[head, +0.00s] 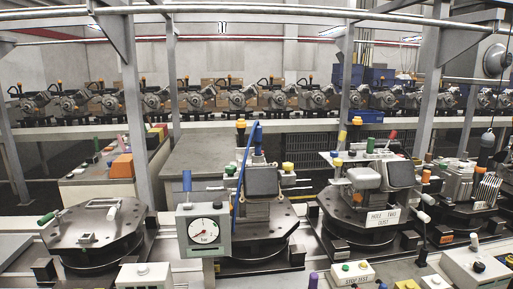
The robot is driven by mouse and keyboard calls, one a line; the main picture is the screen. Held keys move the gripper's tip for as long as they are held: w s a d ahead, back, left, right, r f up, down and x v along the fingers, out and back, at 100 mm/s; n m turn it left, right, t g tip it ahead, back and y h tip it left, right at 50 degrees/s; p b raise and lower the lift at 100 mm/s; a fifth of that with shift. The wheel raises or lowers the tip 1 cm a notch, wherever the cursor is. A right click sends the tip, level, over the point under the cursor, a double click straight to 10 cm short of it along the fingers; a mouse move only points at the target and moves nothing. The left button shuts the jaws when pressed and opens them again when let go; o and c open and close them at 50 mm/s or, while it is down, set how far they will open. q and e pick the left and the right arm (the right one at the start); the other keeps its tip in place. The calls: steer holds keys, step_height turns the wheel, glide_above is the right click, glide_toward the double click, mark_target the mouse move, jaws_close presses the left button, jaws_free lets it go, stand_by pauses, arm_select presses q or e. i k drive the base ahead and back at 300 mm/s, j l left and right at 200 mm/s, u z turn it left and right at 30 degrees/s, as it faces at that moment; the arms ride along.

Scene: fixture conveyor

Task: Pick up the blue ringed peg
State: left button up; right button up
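Several blue upright parts show, and I cannot make out rings on any of them at this size. A blue peg-like part (187,181) stands upright above the dial gauge box (204,232) at centre left. Which of these is the blue ringed peg I cannot tell. Neither of my grippers shows in the head view.
A left fixture plate (90,232) carries a metal handle and a green knob. Button boxes (145,276) line the front edge. Grey posts (132,100) and rails frame the station. A row of machines stands behind. A blue hose (241,160) loops over the middle fixture.

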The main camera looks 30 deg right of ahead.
mark_target(258, 135)
steer(key=z, duration=1)
